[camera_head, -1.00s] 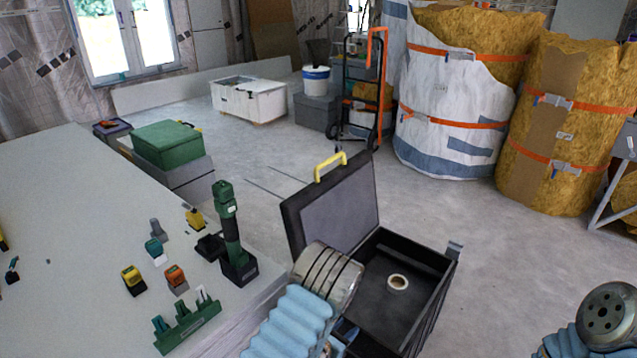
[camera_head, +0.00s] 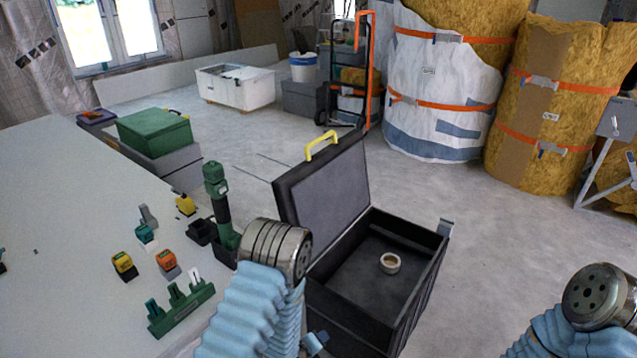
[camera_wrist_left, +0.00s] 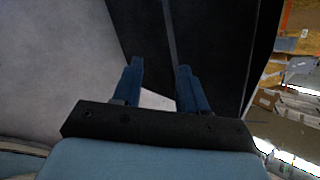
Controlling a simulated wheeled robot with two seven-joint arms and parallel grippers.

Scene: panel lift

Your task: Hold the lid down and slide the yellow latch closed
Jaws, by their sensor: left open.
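I cannot make out a separate yellow latch. My left arm crosses in front of the case's left side. In the left wrist view my left gripper (camera_wrist_left: 158,82) is open, its blue fingers apart with nothing between them. A dark panel with a ridge lies beyond the fingers; I cannot tell which part of the case it is. My right gripper is out of view; only my right arm shows.
A ring-shaped roll (camera_head: 390,263) lies inside the case. The pale table (camera_head: 70,220) at left holds a green tool (camera_head: 218,205), a green rack (camera_head: 180,308) and several small blocks. Open floor lies right of the case, with wrapped bales (camera_head: 440,90) behind.

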